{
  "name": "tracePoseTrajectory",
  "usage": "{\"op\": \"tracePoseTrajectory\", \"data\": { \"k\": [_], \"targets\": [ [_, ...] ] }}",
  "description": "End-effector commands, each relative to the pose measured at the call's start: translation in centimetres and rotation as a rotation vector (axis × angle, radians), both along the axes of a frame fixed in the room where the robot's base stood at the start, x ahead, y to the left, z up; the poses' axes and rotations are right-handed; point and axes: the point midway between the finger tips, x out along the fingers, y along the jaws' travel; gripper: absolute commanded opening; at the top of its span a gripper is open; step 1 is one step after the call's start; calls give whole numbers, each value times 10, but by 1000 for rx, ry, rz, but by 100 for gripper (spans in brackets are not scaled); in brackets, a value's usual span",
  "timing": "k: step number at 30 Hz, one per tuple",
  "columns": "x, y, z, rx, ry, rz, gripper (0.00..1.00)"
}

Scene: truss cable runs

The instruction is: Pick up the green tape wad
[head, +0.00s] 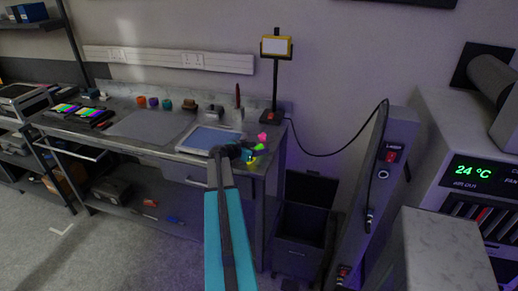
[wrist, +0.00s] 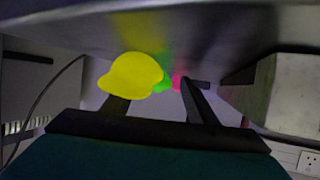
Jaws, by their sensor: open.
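The green tape wad (head: 259,147) lies near the front right corner of the workbench, between a pink wad (head: 262,136) and a yellow wad (head: 252,160). My gripper (head: 240,153) is just left of these wads in the head view. In the wrist view my gripper (wrist: 155,88) is open, and the green wad (wrist: 162,83) shows beyond and between the fingers, partly hidden. The large yellow wad (wrist: 130,74) covers the tip of the left finger. The pink wad (wrist: 177,81) is partly behind the right finger. Contact cannot be told.
A blue-topped tray (head: 208,139) sits left of my gripper on the workbench (head: 180,155). A lamp stand (head: 275,75) rises behind the wads. A dark bin (head: 302,230) and a leaning grey post (head: 375,190) stand to the right.

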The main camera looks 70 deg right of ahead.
Motion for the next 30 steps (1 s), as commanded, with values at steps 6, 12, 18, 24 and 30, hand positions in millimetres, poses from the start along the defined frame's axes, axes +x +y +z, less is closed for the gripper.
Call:
{"op": "tracePoseTrajectory", "data": {
  "k": [6, 12, 18, 24, 30],
  "targets": [
    [0, 0, 0, 0, 0, 0, 53],
    [1, 0, 0, 0, 0, 1, 39],
    [1, 0, 0, 0, 1, 1, 10],
    [1, 1, 0, 0, 1, 1, 10],
    [1, 1, 2, 0, -1, 2, 10]
  ]
}}
